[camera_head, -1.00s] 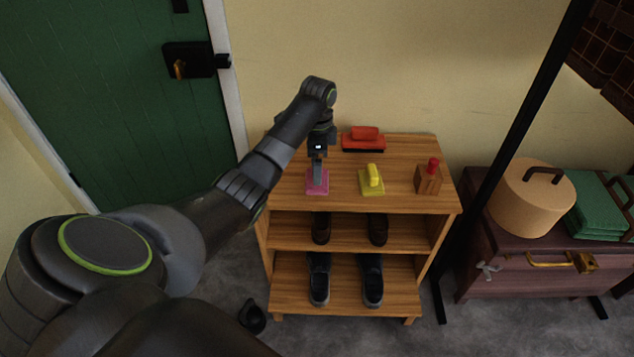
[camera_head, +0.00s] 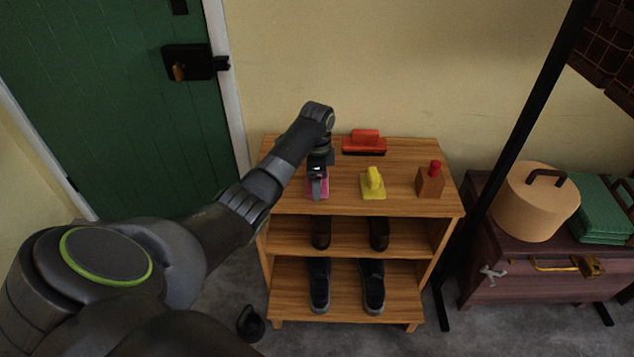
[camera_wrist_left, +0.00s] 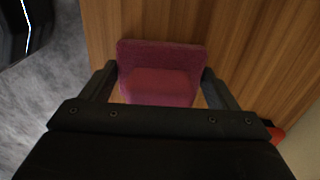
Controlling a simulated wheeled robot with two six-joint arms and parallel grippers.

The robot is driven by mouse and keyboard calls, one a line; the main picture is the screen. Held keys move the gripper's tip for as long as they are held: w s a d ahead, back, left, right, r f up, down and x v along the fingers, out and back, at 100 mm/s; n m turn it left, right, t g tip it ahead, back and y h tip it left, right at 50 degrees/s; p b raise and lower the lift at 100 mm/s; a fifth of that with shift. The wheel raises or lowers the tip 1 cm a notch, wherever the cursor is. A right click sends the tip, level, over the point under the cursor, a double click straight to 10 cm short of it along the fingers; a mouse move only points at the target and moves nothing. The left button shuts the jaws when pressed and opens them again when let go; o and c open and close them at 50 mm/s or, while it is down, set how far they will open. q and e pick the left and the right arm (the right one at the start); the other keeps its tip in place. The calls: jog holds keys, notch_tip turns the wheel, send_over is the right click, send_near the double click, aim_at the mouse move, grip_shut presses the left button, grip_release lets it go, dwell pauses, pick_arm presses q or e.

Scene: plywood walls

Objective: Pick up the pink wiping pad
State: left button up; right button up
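The pink wiping pad (camera_head: 323,190) lies on the top of the wooden shoe shelf, near its left front. It has a flat base and a raised handle. My left gripper (camera_head: 317,186) is right above it and partly hides it in the head view. In the left wrist view the pink pad (camera_wrist_left: 160,75) sits between the two fingers of my left gripper (camera_wrist_left: 163,88). The fingers are spread wide, one on each side of the handle. I see narrow room at the handle's sides. My right gripper is not in view.
On the shelf top (camera_head: 285,195) stand a yellow pad (camera_head: 373,184), a red pad (camera_head: 364,144) at the back and a wooden block with a red knob (camera_head: 430,180). Shoes (camera_head: 320,284) fill the lower boards. A dark chest (camera_head: 530,265) stands to the right.

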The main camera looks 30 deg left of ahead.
pick_arm(q)
jog(key=c, duration=0.4)
jog(key=shift+r, duration=0.25)
notch_tip(320, 180, up, 10)
jog(key=p, duration=0.2)
jog(key=shift+f+p, duration=0.2)
jog(key=shift+p, duration=0.15)
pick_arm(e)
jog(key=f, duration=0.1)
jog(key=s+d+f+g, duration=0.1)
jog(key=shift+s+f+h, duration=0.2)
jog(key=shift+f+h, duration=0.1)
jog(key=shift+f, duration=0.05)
